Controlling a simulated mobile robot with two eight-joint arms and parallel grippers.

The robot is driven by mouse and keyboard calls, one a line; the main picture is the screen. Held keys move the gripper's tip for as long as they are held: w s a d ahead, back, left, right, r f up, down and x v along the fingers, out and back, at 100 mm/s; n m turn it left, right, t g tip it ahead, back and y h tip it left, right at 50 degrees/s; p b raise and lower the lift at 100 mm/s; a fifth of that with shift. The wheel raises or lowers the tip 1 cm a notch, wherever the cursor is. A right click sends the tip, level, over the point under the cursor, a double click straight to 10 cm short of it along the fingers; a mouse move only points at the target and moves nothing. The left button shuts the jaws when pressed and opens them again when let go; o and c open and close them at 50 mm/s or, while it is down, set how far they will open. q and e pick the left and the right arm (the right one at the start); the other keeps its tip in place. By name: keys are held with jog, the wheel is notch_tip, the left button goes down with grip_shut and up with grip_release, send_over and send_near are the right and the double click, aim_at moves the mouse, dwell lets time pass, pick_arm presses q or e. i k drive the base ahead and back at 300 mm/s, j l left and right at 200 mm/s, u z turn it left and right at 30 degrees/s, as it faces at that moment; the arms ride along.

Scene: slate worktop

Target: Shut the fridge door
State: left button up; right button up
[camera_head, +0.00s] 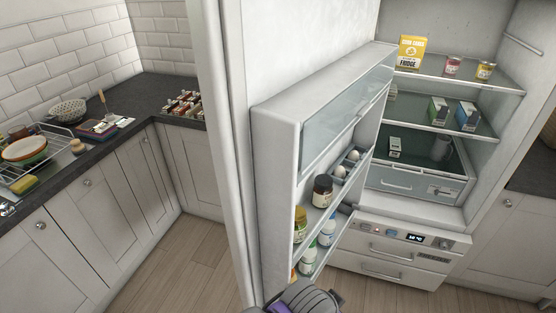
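The white fridge door (276,140) stands wide open in the middle of the head view, its inner side facing right. Its shelves hold a dark jar (323,190), eggs (348,161) and several bottles (327,232). The open fridge compartment (455,190) is to the right, behind the door, with its shelves and drawer exposed. A dark grey rounded part of my own arm with purple bits shows at the bottom edge, in front of the door's lower end. I cannot tell whether it touches the door. No gripper fingers show.
Inside the fridge are a yellow box (412,52), cans (453,65) and cartons (466,115). A lower drawer front (390,255) is closed. On the left, a dark worktop (75,178) carries a dish rack (30,160). Wood floor (185,255) lies clear left of the door.

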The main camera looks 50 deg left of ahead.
aim_at(266, 71)
jog(key=k+j, duration=0.15)
jog(key=j, duration=0.15)
jog(key=k+j, duration=0.35)
jog(key=j, duration=0.3)
jog(key=k+j, duration=0.1)
jog(key=j, duration=0.4)
jog(key=k+j+u, duration=0.1)
jog(key=j, duration=0.45)
